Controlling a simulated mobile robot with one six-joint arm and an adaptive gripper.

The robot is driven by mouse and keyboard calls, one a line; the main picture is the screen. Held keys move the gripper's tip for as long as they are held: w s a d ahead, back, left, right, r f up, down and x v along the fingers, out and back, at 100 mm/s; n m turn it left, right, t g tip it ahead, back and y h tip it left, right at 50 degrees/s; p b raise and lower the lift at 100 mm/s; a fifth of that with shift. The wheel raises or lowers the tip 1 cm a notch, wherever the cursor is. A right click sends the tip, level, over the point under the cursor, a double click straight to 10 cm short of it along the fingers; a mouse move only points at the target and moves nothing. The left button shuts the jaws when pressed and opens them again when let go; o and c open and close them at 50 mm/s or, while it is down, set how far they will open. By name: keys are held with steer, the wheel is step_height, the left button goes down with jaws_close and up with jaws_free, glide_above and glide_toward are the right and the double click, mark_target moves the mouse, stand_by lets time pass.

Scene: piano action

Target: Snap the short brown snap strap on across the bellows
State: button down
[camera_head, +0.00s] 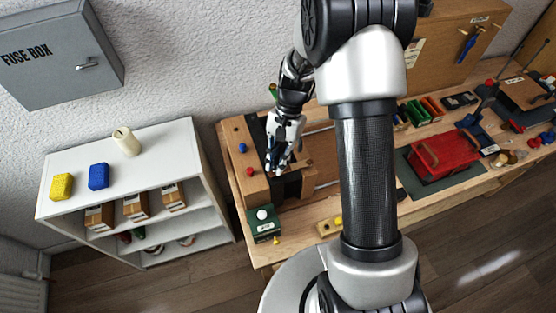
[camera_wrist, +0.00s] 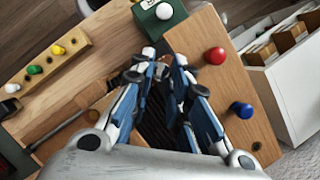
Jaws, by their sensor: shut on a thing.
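My gripper (camera_head: 278,168) is over the left end of the workbench, pointing down between wooden blocks. In the wrist view its two blue-and-white fingers (camera_wrist: 165,62) come close together at the tips. A small brownish piece shows between them, which seems to be the short brown snap strap; the fingers hide most of it. A dark ribbed surface, likely the bellows (camera_wrist: 153,132), shows between and below the fingers. I cannot tell whether the strap touches it.
A wooden block with a red knob (camera_wrist: 215,56) and a blue knob (camera_wrist: 242,109) stands close beside the fingers. A green box with a white ball (camera_head: 264,225) is at the bench's front left. A red box (camera_head: 440,155) lies farther right. A white shelf (camera_head: 170,150) stands left.

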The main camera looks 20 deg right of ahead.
steer(key=c, duration=1.5)
jaws_free()
steer(key=v, duration=1.2)
